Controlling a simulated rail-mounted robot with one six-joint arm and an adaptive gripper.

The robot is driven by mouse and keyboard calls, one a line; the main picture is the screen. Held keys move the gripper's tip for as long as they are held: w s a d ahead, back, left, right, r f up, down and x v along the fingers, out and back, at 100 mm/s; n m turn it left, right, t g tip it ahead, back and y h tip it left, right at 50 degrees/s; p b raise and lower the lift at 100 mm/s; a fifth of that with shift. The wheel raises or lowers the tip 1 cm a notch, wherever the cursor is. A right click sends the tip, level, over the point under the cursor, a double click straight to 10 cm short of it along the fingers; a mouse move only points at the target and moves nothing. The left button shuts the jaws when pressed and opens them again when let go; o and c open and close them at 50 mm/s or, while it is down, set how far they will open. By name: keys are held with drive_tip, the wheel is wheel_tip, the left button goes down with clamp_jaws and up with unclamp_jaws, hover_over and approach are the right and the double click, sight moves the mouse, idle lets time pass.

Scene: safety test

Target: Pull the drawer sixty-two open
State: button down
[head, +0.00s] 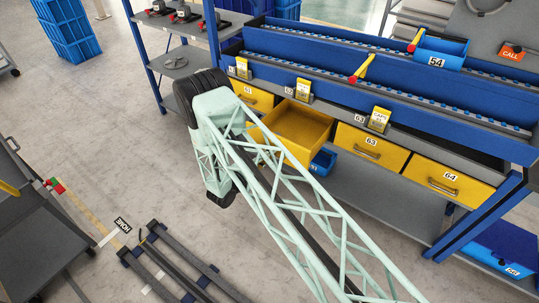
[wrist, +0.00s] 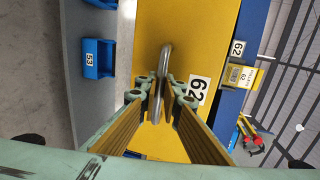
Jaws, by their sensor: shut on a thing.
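The yellow drawer sixty-two (head: 303,122) stands pulled out of the blue workbench, with its inside showing empty. My arm hides part of its front in the head view. In the wrist view its yellow front (wrist: 205,35) fills the middle and bears a white 62 label (wrist: 198,90). My gripper (wrist: 161,92) is shut on the drawer's grey bar handle (wrist: 166,60), with a fingertip on each side of the bar. The fingertips are hidden in the head view.
Drawers 63 (head: 370,147) and 64 (head: 446,182) are shut to the right. A blue bin (head: 322,162) sits on the lower shelf below the open drawer; a blue bin marked 53 (wrist: 98,60) shows in the wrist view. Dark rails (head: 175,268) lie on the floor at lower left.

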drive_tip(key=c, duration=3.1)
unclamp_jaws()
drive_tip(key=shift+o, duration=0.2)
drive_tip(key=shift+s+a, duration=0.1)
drive_tip(key=v, duration=1.1)
drive_tip(key=shift+s+a, duration=0.25)
drive_tip(key=shift+s, duration=0.1)
drive_tip(key=shift+r, duration=0.15)
